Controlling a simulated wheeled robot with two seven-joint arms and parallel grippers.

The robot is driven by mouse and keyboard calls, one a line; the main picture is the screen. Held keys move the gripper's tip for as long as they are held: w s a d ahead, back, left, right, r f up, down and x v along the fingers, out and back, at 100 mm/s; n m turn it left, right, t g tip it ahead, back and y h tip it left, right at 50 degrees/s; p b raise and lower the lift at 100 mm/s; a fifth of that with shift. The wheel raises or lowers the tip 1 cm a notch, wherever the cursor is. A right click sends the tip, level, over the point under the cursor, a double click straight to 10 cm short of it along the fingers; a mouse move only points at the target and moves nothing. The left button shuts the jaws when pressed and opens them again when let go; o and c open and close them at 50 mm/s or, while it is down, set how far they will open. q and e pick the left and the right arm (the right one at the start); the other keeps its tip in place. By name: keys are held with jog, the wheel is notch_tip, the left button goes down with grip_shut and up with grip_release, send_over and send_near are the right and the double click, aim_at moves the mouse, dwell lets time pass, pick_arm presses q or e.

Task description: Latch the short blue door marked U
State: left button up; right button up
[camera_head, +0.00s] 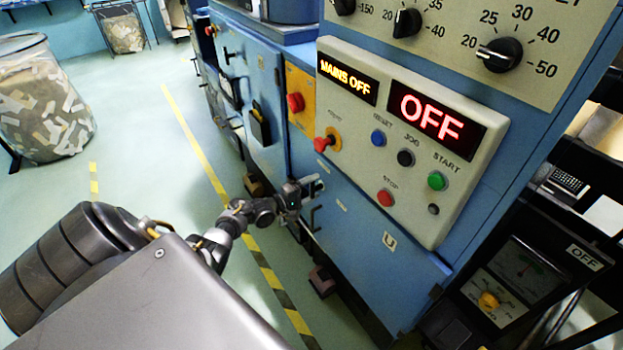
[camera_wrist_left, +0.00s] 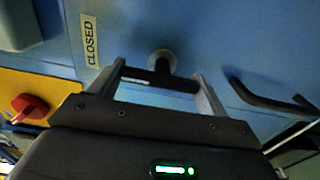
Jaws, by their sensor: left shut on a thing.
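The short blue door (camera_head: 365,262) carries a white U label (camera_head: 389,241) and sits low on the machine, under the control panel. It looks flush with the machine front. My left gripper (camera_head: 314,188) is at the upper left of this door. In the left wrist view my left gripper (camera_wrist_left: 157,88) has its two fingers on the ends of a short black latch handle (camera_wrist_left: 150,78), shut on it. The handle lies crosswise in front of a round grey hub (camera_wrist_left: 163,60). A CLOSED label (camera_wrist_left: 89,40) is on the blue face to its left. My right gripper is not in view.
A black bar handle (camera_wrist_left: 270,100) stands out to the right of the latch. A red knob on yellow (camera_wrist_left: 28,107) is at the left. The control panel (camera_head: 345,118) with buttons juts out above.

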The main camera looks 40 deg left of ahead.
pick_arm(q)
jog(key=o, duration=1)
jog(key=v, duration=1.1)
